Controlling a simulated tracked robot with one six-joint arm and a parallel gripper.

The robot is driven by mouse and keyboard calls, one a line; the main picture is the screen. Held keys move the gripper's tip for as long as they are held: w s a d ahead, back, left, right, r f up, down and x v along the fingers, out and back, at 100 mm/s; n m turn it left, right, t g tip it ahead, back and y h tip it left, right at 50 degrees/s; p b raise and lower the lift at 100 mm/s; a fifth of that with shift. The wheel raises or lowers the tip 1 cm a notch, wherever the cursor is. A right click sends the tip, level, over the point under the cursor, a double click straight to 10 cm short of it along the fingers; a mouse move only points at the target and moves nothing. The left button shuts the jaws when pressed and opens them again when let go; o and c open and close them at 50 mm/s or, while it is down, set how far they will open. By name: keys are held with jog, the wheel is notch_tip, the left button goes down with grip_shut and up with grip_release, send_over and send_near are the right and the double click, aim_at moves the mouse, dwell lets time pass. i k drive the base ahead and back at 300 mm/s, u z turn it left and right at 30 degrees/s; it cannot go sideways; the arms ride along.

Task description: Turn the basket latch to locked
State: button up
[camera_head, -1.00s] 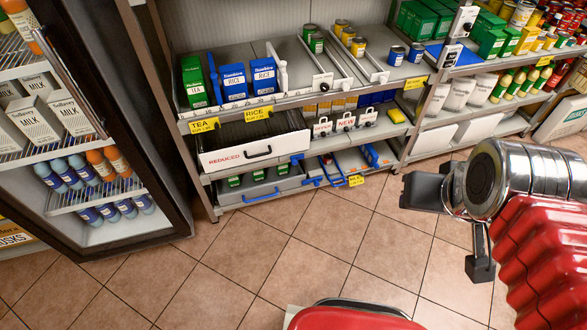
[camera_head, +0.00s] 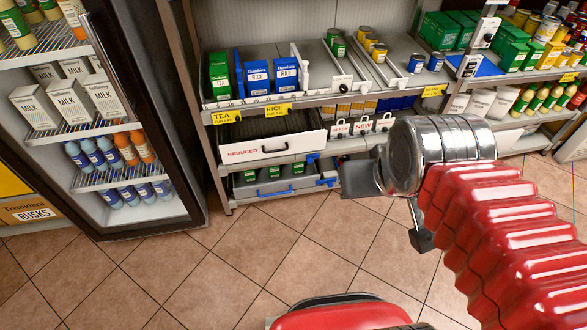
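I cannot clearly make out a basket latch. On the low shelf, a grey drawer-like basket (camera_head: 296,189) with a blue handle holds green packs. Small blue parts (camera_head: 327,182) show at its right end, partly hidden by my gripper; whether one is the latch, and how it is turned, I cannot tell. My gripper (camera_head: 392,212) is at the end of the red-sleeved arm, right of the basket and in front of the shelf. Its two dark fingers are apart, with only floor visible between them.
Above the basket, a white-fronted "REDUCED" drawer (camera_head: 268,150) stands out from the shelf. An open fridge (camera_head: 92,180) with milk and bottles stands at left. The tiled floor (camera_head: 270,245) in front is clear.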

aim_at(309, 158)
jog(key=u, duration=0.7)
jog(key=i, duration=1)
jog(key=u, duration=0.05)
